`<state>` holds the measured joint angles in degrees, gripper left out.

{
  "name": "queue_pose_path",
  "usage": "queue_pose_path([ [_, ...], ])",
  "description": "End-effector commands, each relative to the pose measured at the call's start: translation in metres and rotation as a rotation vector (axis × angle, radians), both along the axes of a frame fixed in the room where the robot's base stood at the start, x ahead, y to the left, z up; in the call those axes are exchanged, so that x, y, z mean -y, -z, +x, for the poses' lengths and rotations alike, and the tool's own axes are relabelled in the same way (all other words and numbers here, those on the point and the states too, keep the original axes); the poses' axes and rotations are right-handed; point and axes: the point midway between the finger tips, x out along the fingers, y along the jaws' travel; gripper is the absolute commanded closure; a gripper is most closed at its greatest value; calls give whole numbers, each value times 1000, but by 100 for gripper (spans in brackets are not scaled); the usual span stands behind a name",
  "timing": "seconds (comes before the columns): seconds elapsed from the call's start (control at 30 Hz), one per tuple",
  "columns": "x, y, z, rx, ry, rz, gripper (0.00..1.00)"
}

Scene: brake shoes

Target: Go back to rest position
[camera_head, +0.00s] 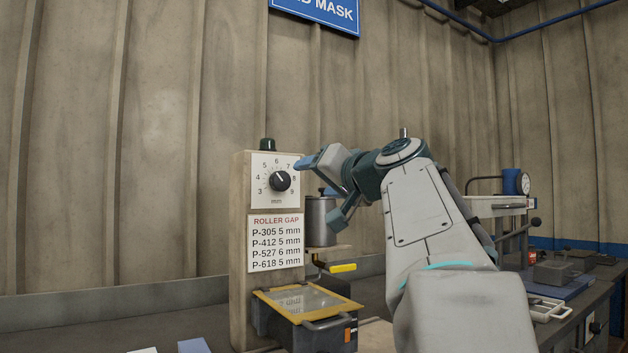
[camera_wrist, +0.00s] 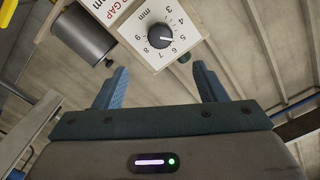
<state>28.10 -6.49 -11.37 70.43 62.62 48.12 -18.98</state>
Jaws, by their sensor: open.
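My gripper (camera_head: 322,183) is raised in front of the wooden post, just right of the round dial (camera_head: 280,181) marked in mm. In the wrist view my gripper (camera_wrist: 158,88) is open, its two blue fingers spread apart with nothing between them. The dial also shows in the wrist view (camera_wrist: 161,36), beyond the fingertips and apart from them. My arm reaches in from the lower right.
A roller gap card (camera_head: 276,243) hangs below the dial. A metal cylinder (camera_head: 320,222) and a yellow-handled lever (camera_head: 342,268) sit right of the post. A yellow-framed box (camera_head: 305,302) stands below. A dial gauge (camera_head: 524,184) and dark blocks (camera_head: 553,273) occupy the right bench.

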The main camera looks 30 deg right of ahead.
Motion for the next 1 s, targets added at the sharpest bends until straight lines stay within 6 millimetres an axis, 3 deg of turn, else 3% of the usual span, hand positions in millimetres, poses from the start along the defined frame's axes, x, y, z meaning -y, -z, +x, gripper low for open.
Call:
queue_pose_path([
  [0.4,0,0,1,-3,-1,1,35],
  [0.57,-11,7,7,-72,-18,11,35],
  [0.77,-51,46,15,-298,-77,13,35],
  [1.0,-109,110,-6,-601,-159,-48,35],
])
